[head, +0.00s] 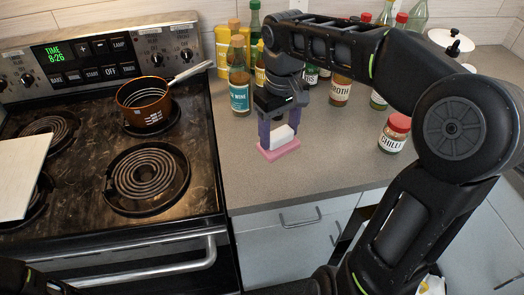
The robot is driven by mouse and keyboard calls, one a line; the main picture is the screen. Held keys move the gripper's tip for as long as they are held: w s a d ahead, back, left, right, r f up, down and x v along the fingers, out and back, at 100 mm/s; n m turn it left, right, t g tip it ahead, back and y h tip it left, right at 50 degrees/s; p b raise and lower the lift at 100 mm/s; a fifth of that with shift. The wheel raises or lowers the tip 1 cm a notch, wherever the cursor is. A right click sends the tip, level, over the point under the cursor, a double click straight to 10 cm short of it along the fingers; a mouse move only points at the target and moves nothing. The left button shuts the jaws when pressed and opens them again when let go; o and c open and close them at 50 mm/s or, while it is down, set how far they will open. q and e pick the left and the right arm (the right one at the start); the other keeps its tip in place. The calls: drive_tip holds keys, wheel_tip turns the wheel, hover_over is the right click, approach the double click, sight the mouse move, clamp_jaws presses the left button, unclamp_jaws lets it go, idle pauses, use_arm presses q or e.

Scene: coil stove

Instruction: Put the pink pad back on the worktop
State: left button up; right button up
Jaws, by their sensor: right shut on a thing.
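The pink pad (279,151) is a flat pink slab with a white block-like upper part (282,137). It is over the worktop (300,185), to the right of the stove. My right gripper (279,132) points down and is shut on the pad, its purple fingers either side of the white part. The pad looks level and is at or very close to the worktop surface; I cannot tell whether it touches. My left gripper is not in view; only a dark part of my left arm shows at the bottom left.
The coil stove (110,205) holds a copper pot (146,104) on a back burner. A pale board (20,172) juts over the left burners. Several bottles, one blue-labelled (239,91), stand behind the pad. A chilli jar (395,133) stands right. Worktop in front of the pad is clear.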

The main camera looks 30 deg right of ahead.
sight(279, 150)
drive_tip(key=shift+r, duration=0.15)
drive_tip(key=shift+s, duration=0.1)
drive_tip(key=shift+f+p, duration=0.35)
drive_tip(key=shift+f, duration=2.8)
drive_tip(key=shift+f, duration=0.1)
drive_tip(key=shift+f, duration=1.8)
drive_tip(key=o, duration=1.2)
